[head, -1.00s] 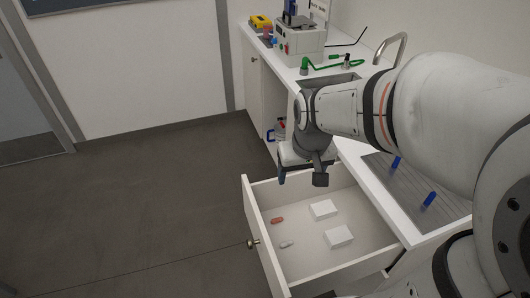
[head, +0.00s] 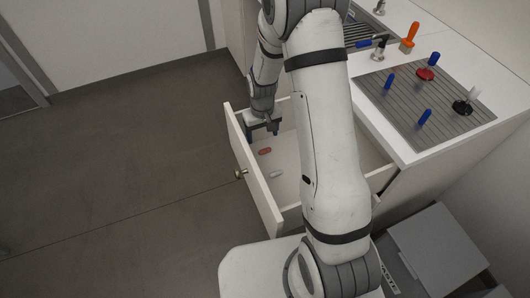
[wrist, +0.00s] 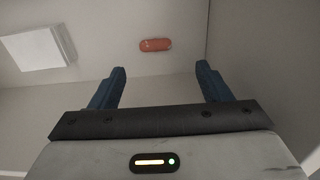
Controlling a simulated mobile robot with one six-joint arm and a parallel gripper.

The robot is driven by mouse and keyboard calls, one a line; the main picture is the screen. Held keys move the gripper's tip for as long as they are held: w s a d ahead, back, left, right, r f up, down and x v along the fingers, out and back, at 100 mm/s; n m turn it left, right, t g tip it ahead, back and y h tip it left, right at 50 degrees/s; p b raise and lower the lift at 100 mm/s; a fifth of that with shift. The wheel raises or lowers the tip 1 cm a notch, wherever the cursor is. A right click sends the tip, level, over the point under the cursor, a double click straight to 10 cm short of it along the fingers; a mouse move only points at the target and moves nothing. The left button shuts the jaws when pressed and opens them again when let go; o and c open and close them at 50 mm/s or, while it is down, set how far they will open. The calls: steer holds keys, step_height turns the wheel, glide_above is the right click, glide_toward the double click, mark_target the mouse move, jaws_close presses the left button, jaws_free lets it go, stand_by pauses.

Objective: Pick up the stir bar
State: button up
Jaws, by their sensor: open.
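Two small capsule-shaped bars lie on the floor of the open drawer (head: 252,181). One is a red bar (head: 265,151) and the other is a white bar (head: 276,174), nearer the front of the head view. I cannot tell from looks alone which is the stir bar. My gripper (head: 262,128) is over the far end of the drawer, apart from both bars. In the wrist view my gripper (wrist: 161,70) is open and empty, with the red bar (wrist: 155,45) beyond the gap between the fingertips. The white bar is outside the wrist view.
A white box (wrist: 35,48) lies in the drawer at left in the wrist view; my arm hides that area in the head view. The drawer walls surround my gripper. The counter has a ribbed mat (head: 400,110) with several blue pegs. A grey bin (head: 435,245) stands at lower right.

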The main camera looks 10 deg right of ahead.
mark_target(264, 149)
steer(key=f, duration=0.5)
steer(key=f+p, duration=0.1)
steer(key=f, duration=0.2)
steer(key=shift+w+d, duration=0.2)
steer(key=shift+d, duration=0.1)
steer(key=shift+c, duration=0.2)
steer(key=c, duration=1)
steer(key=shift+r, duration=0.15)
